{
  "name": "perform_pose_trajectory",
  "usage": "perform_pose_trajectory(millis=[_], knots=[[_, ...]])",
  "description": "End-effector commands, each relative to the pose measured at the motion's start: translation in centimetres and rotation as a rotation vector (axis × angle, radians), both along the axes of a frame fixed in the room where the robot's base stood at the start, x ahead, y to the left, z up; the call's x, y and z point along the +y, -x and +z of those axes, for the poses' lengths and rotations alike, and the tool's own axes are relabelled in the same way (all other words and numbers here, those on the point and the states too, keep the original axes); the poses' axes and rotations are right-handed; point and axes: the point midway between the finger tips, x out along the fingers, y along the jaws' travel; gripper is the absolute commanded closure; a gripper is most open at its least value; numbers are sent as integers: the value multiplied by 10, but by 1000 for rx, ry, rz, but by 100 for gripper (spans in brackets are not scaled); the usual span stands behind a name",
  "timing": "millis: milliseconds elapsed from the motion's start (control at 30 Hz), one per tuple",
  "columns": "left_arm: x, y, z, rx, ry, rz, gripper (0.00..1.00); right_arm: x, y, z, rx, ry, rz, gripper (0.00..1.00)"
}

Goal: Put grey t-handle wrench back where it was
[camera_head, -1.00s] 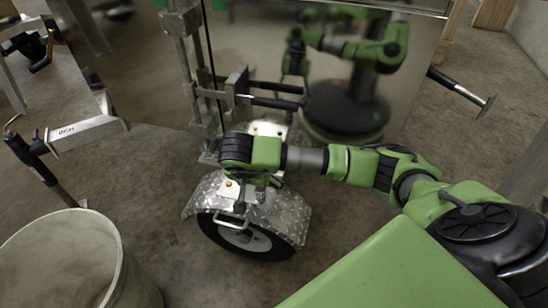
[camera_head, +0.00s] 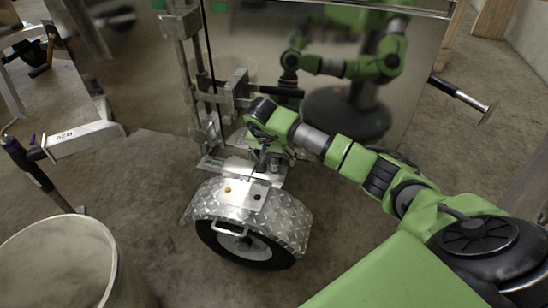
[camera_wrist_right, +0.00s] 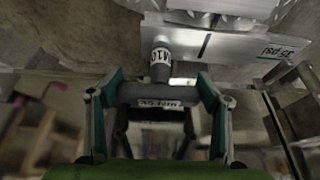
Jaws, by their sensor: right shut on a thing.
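The grey T-handle wrench (camera_wrist_right: 160,72) shows in the right wrist view, with a crossbar, a stem and a white label that seems to read M10. My right gripper (camera_wrist_right: 158,96) is shut on its crossbar, and the stem points toward a light metal plate (camera_wrist_right: 225,45). I cannot tell whether the stem touches that plate. In the head view my right gripper (camera_head: 264,150) is above the inner side of the diamond-plate fender (camera_head: 275,218), near the trailer wall. The wrench is hard to make out there. My left gripper is not in view.
A wheel (camera_head: 240,250) sits under the fender, which has small knobs on top. A shiny trailer panel (camera_head: 260,55) and a metal post (camera_head: 190,70) stand close behind. A large bin (camera_head: 60,255) is at lower left. A black-handled bar (camera_head: 460,92) sticks out at right.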

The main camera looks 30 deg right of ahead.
Motion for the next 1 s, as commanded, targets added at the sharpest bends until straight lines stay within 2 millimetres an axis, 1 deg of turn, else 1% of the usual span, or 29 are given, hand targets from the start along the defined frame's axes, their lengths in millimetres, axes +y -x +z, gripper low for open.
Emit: perform_pose_trajectory(millis=[200, 333, 367, 400, 433, 767, 867, 1000], knots=[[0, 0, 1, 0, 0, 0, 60, -1, -1, 2, -4, 1, -1, 68], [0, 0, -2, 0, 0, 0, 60, -1, -1, -2, -5, 1, -1, 68], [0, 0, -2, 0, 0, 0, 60, -1, -1, -2, -3, 0, -1, 24], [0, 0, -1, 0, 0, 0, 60, -1, 0, -1, -3, 0, -1, 14], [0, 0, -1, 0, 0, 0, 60, 0, 0, -1, -3, 0, -1, 12], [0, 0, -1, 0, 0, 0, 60, 0, 0, -1, -2, 0, -1, 12], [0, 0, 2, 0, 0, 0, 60, 1, 0, 6, -3, 0, 0, 12], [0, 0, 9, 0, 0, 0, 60, 7, 5, 28, -4, 2, 0, 12]])
